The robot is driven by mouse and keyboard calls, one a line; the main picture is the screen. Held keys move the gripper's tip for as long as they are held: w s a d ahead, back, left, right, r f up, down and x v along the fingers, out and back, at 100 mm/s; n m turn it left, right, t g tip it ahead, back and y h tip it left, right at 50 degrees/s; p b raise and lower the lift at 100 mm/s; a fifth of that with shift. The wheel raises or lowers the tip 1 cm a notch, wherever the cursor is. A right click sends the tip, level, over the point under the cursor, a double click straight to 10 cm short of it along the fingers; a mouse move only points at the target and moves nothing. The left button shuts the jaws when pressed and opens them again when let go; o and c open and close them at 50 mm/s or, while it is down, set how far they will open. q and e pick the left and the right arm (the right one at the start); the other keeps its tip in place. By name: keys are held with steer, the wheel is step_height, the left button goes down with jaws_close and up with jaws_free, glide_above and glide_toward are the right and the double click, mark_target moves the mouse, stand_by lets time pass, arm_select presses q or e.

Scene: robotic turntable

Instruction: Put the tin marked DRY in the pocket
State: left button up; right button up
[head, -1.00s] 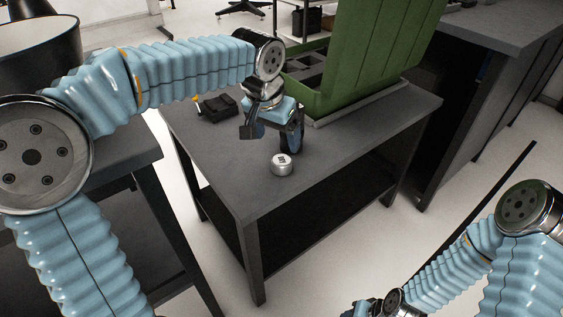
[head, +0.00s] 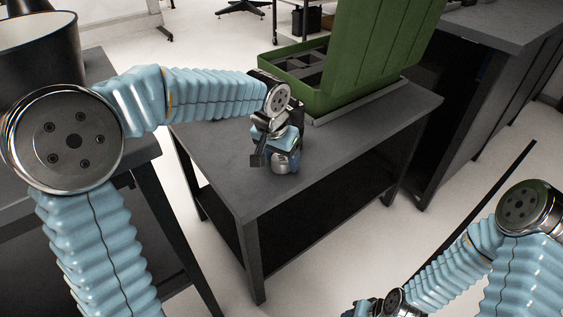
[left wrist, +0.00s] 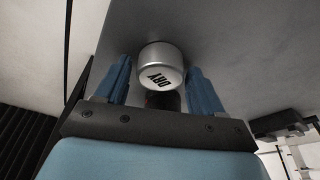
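The tin (head: 282,165) is a small silvery cylinder on the grey table, partly hidden by my left gripper in the head view. In the left wrist view the tin (left wrist: 160,62) shows DRY on its pale top. My left gripper (head: 276,158) is low over the table. Its two blue fingers stand on either side of the tin, with gaps visible in the left wrist view (left wrist: 160,88), so it is open. A green case (head: 318,92) stands open at the table's back, with dark compartments (head: 296,65) inside. My right gripper (head: 366,307) is at the bottom edge, mostly cut off.
The grey table (head: 340,150) has clear room at its front and right. The case's raised green lid (head: 385,45) stands tall at the back right. A dark cabinet (head: 470,100) is to the right. A large dark round vessel (head: 40,50) is at the far left.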

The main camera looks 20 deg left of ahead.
arm_select(q)
steer(key=c, duration=0.8)
